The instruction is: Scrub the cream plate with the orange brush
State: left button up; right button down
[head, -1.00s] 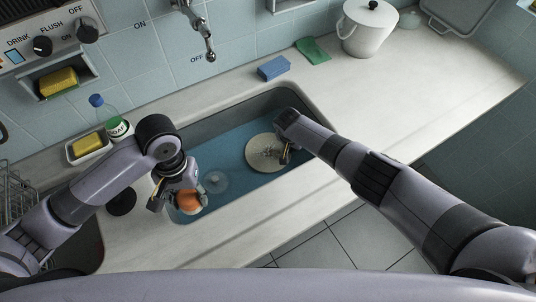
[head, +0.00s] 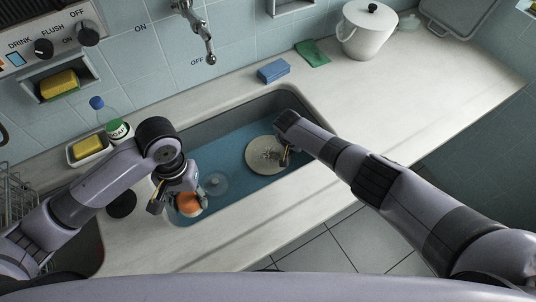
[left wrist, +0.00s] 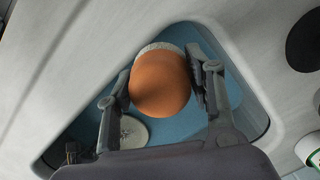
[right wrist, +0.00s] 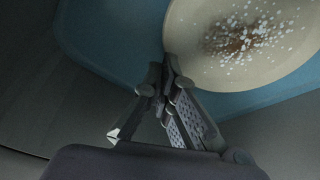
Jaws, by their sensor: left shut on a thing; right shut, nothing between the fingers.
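The orange brush (head: 188,202) is held in my left gripper (head: 178,196) over the near left part of the sink. In the left wrist view, the fingers are shut on both sides of the brush (left wrist: 160,84), and a pale bristle edge shows beyond it. The cream plate (head: 261,158) lies in the right part of the sink. In the right wrist view, the plate (right wrist: 240,78) has a brown stain with white specks. My right gripper (right wrist: 166,88) is shut and empty at the plate's edge; I cannot tell whether it touches. It also shows in the head view (head: 286,157).
The blue sink (head: 228,184) holds a clear round thing (head: 215,183) left of the plate. A blue sponge (head: 273,70), a green cloth (head: 313,54) and a white pot (head: 366,32) stand behind. The tap (head: 209,52) hangs above the back edge. The right counter is clear.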

pick_arm(q)
jog(key=shift+f+b, duration=0.5)
pick_arm(e)
jog(key=shift+f, duration=0.55)
pick_arm(q)
jog(key=shift+r, duration=0.15)
pick_arm(e)
jog(key=shift+r, duration=0.15)
